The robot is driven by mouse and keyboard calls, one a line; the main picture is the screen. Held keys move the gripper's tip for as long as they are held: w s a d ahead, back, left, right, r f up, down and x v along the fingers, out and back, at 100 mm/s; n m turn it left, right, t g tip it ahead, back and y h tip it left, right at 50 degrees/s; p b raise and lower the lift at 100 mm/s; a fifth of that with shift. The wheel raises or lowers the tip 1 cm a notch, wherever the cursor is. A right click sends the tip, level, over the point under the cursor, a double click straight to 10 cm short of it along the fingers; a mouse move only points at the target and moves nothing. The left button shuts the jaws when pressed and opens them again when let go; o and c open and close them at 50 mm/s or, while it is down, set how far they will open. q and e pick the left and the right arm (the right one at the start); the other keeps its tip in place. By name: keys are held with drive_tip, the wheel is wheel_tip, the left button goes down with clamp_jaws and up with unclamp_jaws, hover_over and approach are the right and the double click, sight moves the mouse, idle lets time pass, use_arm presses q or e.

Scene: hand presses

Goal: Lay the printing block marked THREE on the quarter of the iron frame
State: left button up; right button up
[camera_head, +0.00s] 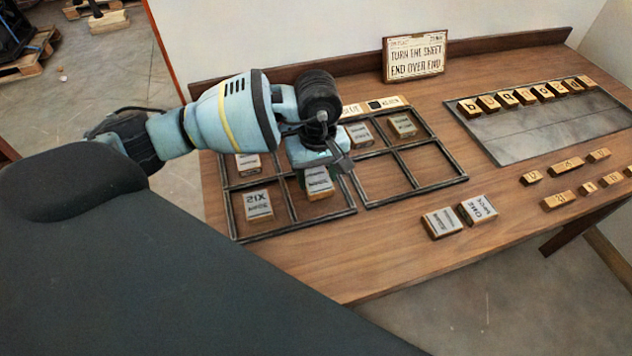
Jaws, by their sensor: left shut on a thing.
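The iron frame (295,216) lies on the wooden table in two halves, each with four quarters. My left gripper (332,163) is over the left half, shut on a printing block (318,181). This block is at the near right quarter; I cannot tell if it rests there, and its lettering is too small to read. A block marked SIX (258,206) lies in the near left quarter, another block (248,164) in the far left one. The far right quarter is mostly hidden by my gripper. My right gripper is not in view.
The right half holds two blocks (402,125) in its far quarters; its near quarters are empty. Two loose blocks, one marked ONE (477,210), lie in front. A grey tray (545,129) with several letter blocks is at right. A sign (414,55) stands at the back.

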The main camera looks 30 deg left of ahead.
sight(316, 178)
use_arm(q)
drive_tip(key=shift+w+a+f, duration=0.1)
drive_tip(key=shift+a+f, duration=0.05)
drive_tip(key=shift+f, duration=1.6)
drive_tip(key=shift+f, duration=0.1)
drive_tip(key=shift+f, duration=0.15)
drive_tip(key=o, duration=1)
wheel_tip(316, 178, up, 12)
drive_tip(key=shift+r, duration=0.25)
